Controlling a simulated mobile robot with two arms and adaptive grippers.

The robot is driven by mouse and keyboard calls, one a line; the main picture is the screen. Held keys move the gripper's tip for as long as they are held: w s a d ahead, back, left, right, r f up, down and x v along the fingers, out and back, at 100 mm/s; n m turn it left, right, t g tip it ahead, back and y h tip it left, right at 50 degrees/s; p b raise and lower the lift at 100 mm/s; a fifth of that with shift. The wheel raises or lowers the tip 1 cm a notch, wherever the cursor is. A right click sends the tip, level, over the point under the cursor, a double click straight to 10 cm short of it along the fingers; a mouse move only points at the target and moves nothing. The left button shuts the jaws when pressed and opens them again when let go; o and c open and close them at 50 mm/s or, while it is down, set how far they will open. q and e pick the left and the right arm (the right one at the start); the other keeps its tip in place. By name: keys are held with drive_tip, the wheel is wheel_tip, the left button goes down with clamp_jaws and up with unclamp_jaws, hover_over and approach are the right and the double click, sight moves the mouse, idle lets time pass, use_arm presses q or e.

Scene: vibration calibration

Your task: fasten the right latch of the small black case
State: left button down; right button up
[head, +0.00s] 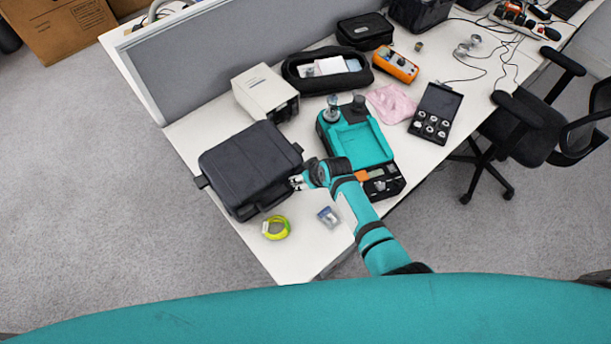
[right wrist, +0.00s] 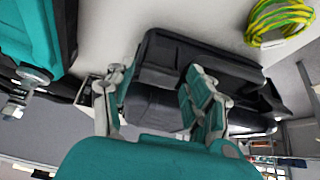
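The black case (head: 248,165) lies closed and flat on the near left part of the desk, its handle (head: 268,199) on the near side. Dark tabs stick out at its left and right ends. My right gripper (head: 295,182) is at the near right edge of the case. In the right wrist view the gripper (right wrist: 157,78) is open, with the dark case (right wrist: 205,65) behind and between its fingers. I cannot tell whether a finger touches the case, or how the right latch stands. My left gripper is out of view.
A yellow-green coil (head: 277,228) lies in front of the case. A small clear packet (head: 328,217) is right of it. A teal device (head: 357,143) stands beside my right arm. A white box (head: 265,92) is behind the case. An open black box of weights (head: 436,113) is farther right.

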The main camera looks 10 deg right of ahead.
drive_tip(key=shift+o, duration=0.9)
drive_tip(key=v, duration=1.2)
